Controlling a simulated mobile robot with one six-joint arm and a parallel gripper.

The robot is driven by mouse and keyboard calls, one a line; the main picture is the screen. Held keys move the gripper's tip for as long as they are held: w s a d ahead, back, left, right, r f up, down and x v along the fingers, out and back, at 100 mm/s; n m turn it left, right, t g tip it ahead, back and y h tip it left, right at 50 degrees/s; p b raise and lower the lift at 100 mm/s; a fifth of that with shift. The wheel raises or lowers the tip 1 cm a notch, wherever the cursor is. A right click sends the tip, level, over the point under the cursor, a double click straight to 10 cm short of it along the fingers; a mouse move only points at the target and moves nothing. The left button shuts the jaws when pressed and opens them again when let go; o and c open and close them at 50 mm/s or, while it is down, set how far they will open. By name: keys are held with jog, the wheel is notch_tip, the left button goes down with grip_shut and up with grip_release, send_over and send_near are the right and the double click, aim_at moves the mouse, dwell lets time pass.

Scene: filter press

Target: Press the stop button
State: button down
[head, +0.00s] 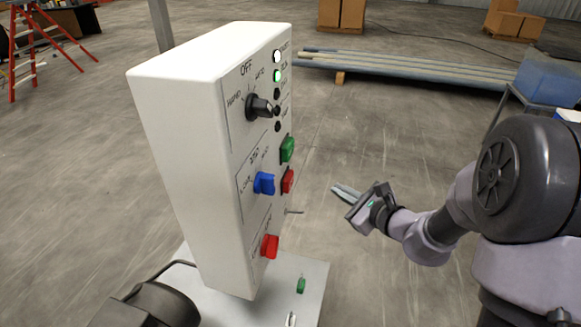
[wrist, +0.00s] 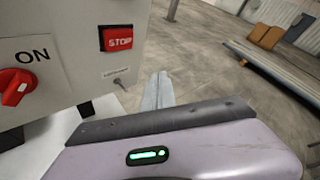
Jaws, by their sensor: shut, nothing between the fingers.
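The red stop button (head: 288,181) sits on the front face of the white control box, just below a green button (head: 288,150). In the wrist view the stop button (wrist: 118,38) is a red square with white "STOP" lettering. My gripper (head: 340,189) is shut and empty, to the right of the box in the head view, its fingers pointing toward the panel. In the wrist view my gripper's fingertips (wrist: 159,77) show below and to the right of the stop button, apparently apart from it.
The control box (head: 180,150) also bears a black selector (head: 260,106), a blue selector (head: 264,183) and a red knob (head: 270,246). A small metal toggle (head: 294,211) sticks out below the stop button. Open floor lies right of the box; long pipes (head: 420,68) lie behind.

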jog(key=shift+s+d, duration=0.1)
jog(key=shift+s, duration=0.1)
send_near(293, 180)
jog(key=w+f, duration=0.2)
jog(key=w, duration=0.2)
jog(key=shift+w+a+r, duration=0.1)
jog(key=shift+w+a, duration=0.15)
jog(key=shift+a, duration=0.6)
dwell(1.4)
jog(key=shift+w+a, duration=0.1)
jog(key=shift+a, duration=0.3)
jog(key=shift+w+a+b, duration=0.1)
jog(key=shift+a+b, duration=0.2)
jog(key=shift+a, duration=0.3)
dwell(0.5)
jog(key=shift+d, duration=1)
